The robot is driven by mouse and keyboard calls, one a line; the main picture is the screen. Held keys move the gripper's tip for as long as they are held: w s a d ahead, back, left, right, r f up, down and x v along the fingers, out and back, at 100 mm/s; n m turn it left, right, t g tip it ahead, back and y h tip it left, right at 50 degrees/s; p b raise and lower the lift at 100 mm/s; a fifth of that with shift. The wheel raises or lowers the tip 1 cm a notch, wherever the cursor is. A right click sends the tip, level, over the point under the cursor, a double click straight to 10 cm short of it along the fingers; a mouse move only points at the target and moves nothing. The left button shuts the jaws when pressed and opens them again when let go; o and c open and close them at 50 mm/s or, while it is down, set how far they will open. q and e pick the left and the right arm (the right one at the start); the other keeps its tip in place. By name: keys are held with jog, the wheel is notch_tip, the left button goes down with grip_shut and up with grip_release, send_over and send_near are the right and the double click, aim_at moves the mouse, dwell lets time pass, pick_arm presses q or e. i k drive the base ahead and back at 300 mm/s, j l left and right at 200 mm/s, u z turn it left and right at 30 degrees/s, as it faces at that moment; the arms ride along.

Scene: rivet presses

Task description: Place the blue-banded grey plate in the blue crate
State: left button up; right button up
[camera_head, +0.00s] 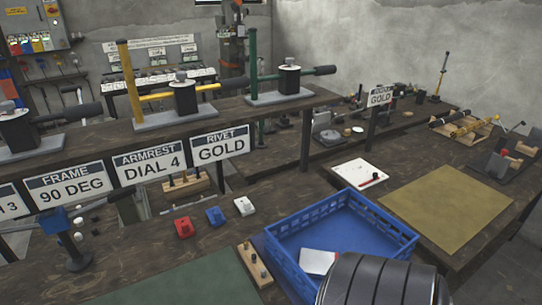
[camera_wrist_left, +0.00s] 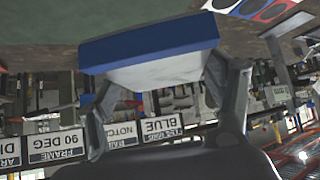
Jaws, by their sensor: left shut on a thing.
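In the left wrist view, my left gripper (camera_wrist_left: 165,90) is shut on the blue-banded grey plate (camera_wrist_left: 155,74). Its pale grey face lies between the two fingers, and its blue band runs along the side away from the palm. The blue crate (camera_head: 388,218) stands on the bench at the lower middle of the head view, with open lattice walls. A small whitish flat piece (camera_head: 318,261) shows inside it near the front. A dark ribbed part of my arm hides the crate's front right corner. Neither gripper shows in the head view.
Red (camera_head: 184,227), blue (camera_head: 215,216) and white (camera_head: 245,206) blocks lie left of the crate. A wooden peg strip (camera_head: 254,264) sits at its left side. A white sheet (camera_head: 358,174) and tan mat (camera_head: 448,208) lie behind and right. A shelf with presses (camera_head: 184,97) runs behind.

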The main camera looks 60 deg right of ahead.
aim_at(357, 242)
jog(key=z, duration=1.35)
jog(key=l+z, duration=0.2)
jog(key=z, duration=0.2)
jog(key=l+z, duration=0.15)
jog(key=z, duration=0.2)
jog(key=i+l+z, duration=0.1)
jog(key=z, duration=0.3)
jog(key=i+l, duration=0.3)
jog(key=l, duration=0.1)
